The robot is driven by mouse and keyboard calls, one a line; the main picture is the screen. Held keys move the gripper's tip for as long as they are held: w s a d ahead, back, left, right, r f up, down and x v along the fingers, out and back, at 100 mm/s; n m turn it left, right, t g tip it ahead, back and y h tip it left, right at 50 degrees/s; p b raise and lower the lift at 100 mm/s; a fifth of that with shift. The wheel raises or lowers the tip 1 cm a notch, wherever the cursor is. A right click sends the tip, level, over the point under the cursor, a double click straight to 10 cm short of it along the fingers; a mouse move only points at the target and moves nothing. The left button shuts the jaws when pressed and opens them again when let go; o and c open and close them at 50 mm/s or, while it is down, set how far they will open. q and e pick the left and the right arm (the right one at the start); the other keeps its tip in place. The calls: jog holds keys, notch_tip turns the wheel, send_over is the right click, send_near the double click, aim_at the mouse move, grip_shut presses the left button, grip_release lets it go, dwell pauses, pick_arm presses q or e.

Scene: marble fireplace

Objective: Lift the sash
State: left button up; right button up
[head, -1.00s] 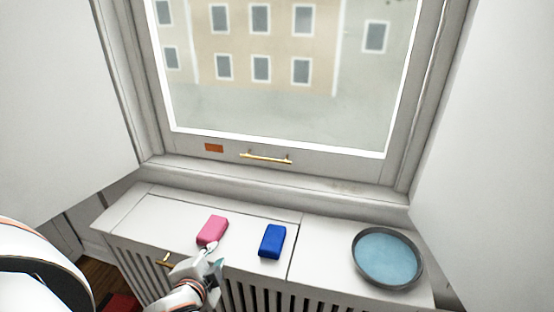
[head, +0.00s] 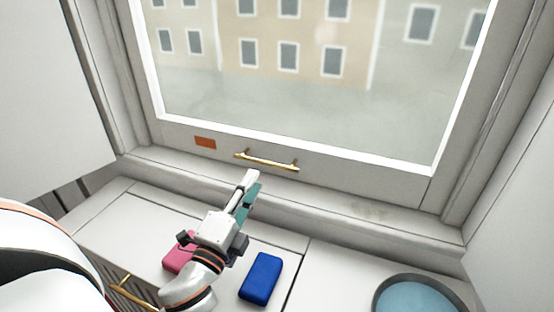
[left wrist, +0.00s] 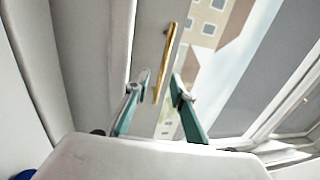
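The window sash (head: 345,166) is a pale frame around a large pane, and its bottom rail sits down at the window sill. A brass bar handle (head: 266,160) is fixed to the bottom rail. My left gripper (head: 252,181) is just below and in front of the handle, seemingly not touching it. In the left wrist view, the fingers of my left gripper (left wrist: 161,84) are apart, and the brass handle (left wrist: 165,62) appears between and beyond their tips with nothing gripped. My right gripper is not in view.
An orange label (head: 205,142) is on the rail left of the handle. On the radiator cover below lie a pink block (head: 176,254), partly hidden by my left gripper, a blue block (head: 261,279) and a round dark-rimmed blue dish (head: 420,296). White side panels flank the window.

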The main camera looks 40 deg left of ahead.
aim_at(264, 162)
pick_arm(q)
jog(key=x, duration=0.6)
jog(key=shift+r+p, duration=0.4)
jog(key=shift+w+a, duration=0.15)
jog(key=shift+w, duration=0.6)
jog(key=shift+c, duration=0.5)
grip_shut()
